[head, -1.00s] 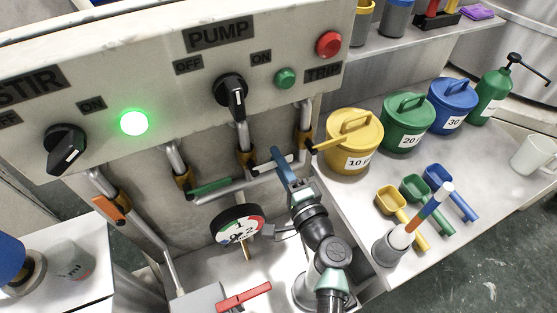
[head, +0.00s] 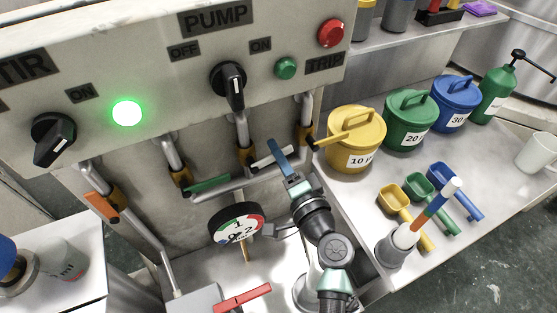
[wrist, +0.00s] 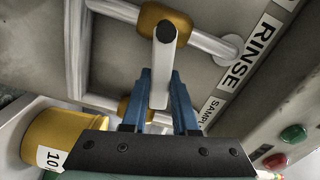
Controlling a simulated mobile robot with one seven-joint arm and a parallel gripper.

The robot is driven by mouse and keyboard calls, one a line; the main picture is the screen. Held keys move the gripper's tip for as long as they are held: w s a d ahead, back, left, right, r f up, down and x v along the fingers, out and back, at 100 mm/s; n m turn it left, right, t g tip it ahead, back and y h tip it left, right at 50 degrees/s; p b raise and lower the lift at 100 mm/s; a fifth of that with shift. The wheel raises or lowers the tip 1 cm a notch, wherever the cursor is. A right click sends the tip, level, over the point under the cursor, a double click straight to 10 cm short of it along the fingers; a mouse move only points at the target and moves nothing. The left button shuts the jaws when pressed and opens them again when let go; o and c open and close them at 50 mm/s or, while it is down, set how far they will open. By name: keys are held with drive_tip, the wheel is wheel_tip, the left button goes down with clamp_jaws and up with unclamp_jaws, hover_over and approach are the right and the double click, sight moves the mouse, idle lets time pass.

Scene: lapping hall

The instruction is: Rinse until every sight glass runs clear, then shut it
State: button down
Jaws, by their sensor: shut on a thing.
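My gripper (head: 279,158) has blue fingers, which also show in the wrist view (wrist: 163,100). It is shut on a white lever handle (wrist: 160,77) below a brass valve body (wrist: 164,22), beside the RINSE label (wrist: 245,55). The white handle also shows in the head view (head: 264,159), slanting up to the right. A green handle (head: 208,185), an orange handle (head: 101,206) and a yellow handle (head: 328,140) sit on neighbouring pipes. A red handle (head: 242,298) is lower down. I cannot make out any sight glass or its contents.
The panel above has a black PUMP knob (head: 229,87) and a lit green lamp (head: 127,112). A round gauge (head: 236,224) is left of my arm. Lidded yellow (head: 352,154), green (head: 405,138) and blue (head: 462,118) pots, scoops and a mug (head: 537,152) occupy the right bench.

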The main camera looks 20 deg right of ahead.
sight(269, 156)
drive_tip(key=n+b, duration=0.1)
drive_tip(key=r+n+b, duration=0.1)
drive_tip(key=n, duration=0.1)
drive_tip(key=a+n+b, duration=0.1)
drive_tip(key=shift+r+n+b, duration=0.25)
drive_tip(key=shift+n+b, duration=0.15)
drive_tip(key=n+b, duration=0.1)
drive_tip(key=a+r+n+b, duration=0.1)
drive_tip(key=shift+n, duration=0.3)
drive_tip(key=n+b, duration=0.1)
drive_tip(key=a+n+b, duration=0.1)
drive_tip(key=n+b, duration=0.1)
drive_tip(key=shift+a+r+n, duration=0.25)
drive_tip(key=shift+r+n, duration=0.05)
drive_tip(key=shift+r, duration=0.1)
drive_tip(key=shift+s+a+r+n+b, duration=0.1)
drive_tip(key=shift+a+n+b, duration=0.2)
drive_tip(key=shift+n+b, duration=0.3)
drive_tip(key=shift+w+a+r+n+b, duration=0.1)
drive_tip(key=shift+a+n+b, duration=0.3)
drive_tip(key=shift+n, duration=0.4)
drive_tip(key=shift+s+a+r+n+b, duration=0.1)
drive_tip(key=shift+a+n+b, duration=0.15)
drive_tip(key=shift+n+b, duration=0.4)
drive_tip(key=c, duration=0.7)
unclamp_jaws()
drive_tip(key=shift+r, duration=0.1)
drive_tip(key=s, duration=1.3)
drive_tip(key=shift+d, duration=0.15)
